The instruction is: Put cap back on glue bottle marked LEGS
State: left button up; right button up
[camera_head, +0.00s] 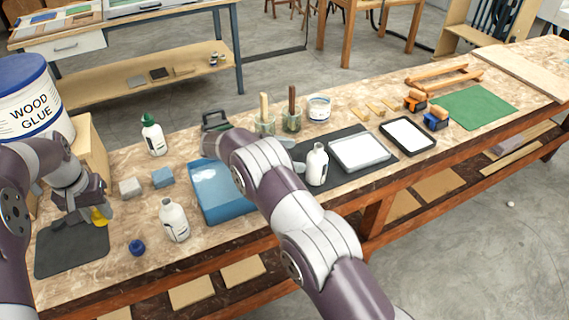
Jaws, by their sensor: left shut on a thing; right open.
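My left gripper (98,215) is shut on a small yellow cap (100,219), held above a dark mat at the left. A blue cap (137,247) lies on the table to its right. Two white bottles show no coloured cap: one at the front (174,222), right of the blue cap, and one by the dark board (317,167). A third white bottle (154,139) wears a green cap (148,119). The bottle markings are too small to read.
A wood glue tub (28,98) stands at the left. A blue box-like thing (218,207) lies under my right forearm. Jars with brushes (292,122), white trays (360,152) and a green mat (474,108) occupy the right. The table's front edge runs close to the front bottle.

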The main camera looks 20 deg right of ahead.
aim_at(311, 157)
pick_arm(q)
jog(key=shift+s+r+p, duration=0.15)
jog(key=shift+r+p, duration=0.25)
jog(key=shift+r, duration=0.3)
pick_arm(e)
jog(key=x, duration=0.4)
jog(key=shift+s+d, duration=0.2)
jog(key=shift+d, duration=0.1)
jog(key=shift+d+f, duration=0.2)
jog(key=shift+d, duration=0.15)
pick_arm(q)
jog(key=shift+f, duration=0.1)
jog(key=shift+r, duration=0.2)
pick_arm(e)
jog(key=shift+d, duration=0.2)
pick_arm(q)
jog(key=shift+d+r+p, duration=0.1)
jog(key=shift+r+p, duration=0.5)
jog(key=shift+p, duration=0.15)
pick_arm(e)
jog(key=x, duration=0.5)
jog(key=shift+w, duration=0.2)
jog(key=shift+a, duration=0.15)
jog(key=c, duration=1.2)
